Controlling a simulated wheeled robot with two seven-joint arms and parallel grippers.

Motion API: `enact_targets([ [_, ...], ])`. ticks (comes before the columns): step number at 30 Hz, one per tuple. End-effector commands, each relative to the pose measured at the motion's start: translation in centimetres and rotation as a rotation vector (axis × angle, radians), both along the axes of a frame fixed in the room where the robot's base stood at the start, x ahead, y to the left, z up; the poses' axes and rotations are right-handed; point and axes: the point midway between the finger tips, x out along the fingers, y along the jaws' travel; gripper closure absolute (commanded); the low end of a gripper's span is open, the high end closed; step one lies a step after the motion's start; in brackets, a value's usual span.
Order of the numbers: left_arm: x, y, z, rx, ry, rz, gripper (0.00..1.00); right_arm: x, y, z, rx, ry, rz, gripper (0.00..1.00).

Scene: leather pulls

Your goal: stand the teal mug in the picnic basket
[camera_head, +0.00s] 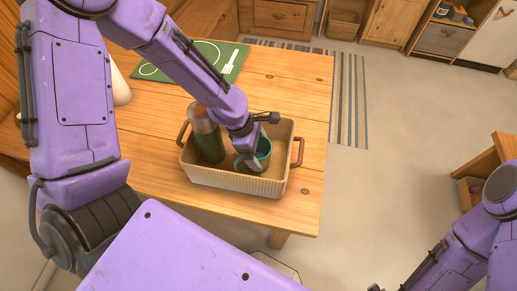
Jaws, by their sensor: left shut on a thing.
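The picnic basket (235,182) is a tan woven box with brown handles on the wooden table. The teal mug (264,152) is inside it, in the right part, and looks roughly upright. My left gripper (252,162) reaches down into the basket and is shut on the mug at its near left side, covering part of it. The basket's front wall hides the mug's base, so I cannot tell whether it touches the basket floor. My right arm shows at the lower right, but its gripper is not clearly visible.
A green bottle with a copper top (207,137) stands in the basket's left part, close to my left forearm. A green placemat (222,58) lies at the table's back. The wooden table (300,90) is bare right of the basket. A striped rug (349,100) lies beyond.

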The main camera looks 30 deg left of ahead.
Motion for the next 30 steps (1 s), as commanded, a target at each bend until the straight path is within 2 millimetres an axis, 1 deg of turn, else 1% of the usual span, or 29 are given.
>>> enact_targets([
  [7,0.0,-0.1,-0.1,0.000,-0.001,-0.002,0.51,0.0,0.0,0.0,0.000,0.000,0.000,0.00],
  [8,0.0,-0.1,-0.2,0.000,-0.001,-0.002,0.02,0.0,0.0,0.0,0.000,0.000,0.000,0.00],
  [9,0.0,-0.1,-0.1,0.000,-0.001,-0.002,0.00,0.0,0.0,0.0,0.000,0.000,0.000,0.00],
  [14,0.0,-0.1,-0.1,0.000,-0.001,-0.002,0.00,0.0,0.0,0.0,0.000,0.000,0.000,0.00],
  [16,0.1,-0.1,0.2,0.001,-0.002,-0.002,0.00,0.0,0.0,0.0,0.000,0.000,0.000,0.00],
  [20,-0.1,0.7,2.3,0.000,-0.005,-0.001,0.00,0.0,0.0,0.4,0.000,0.000,0.000,0.00],
  [24,-0.4,1.8,5.1,0.000,-0.005,-0.001,0.00,0.0,0.0,0.8,0.000,0.000,0.000,0.00],
  [27,-0.6,2.3,6.4,0.001,-0.003,-0.002,0.00,0.0,0.0,1.0,0.000,0.000,0.000,0.00],
  [30,-0.8,2.6,7.0,0.000,-0.001,-0.003,0.00,0.0,0.0,1.1,0.000,0.000,0.000,0.00],
])
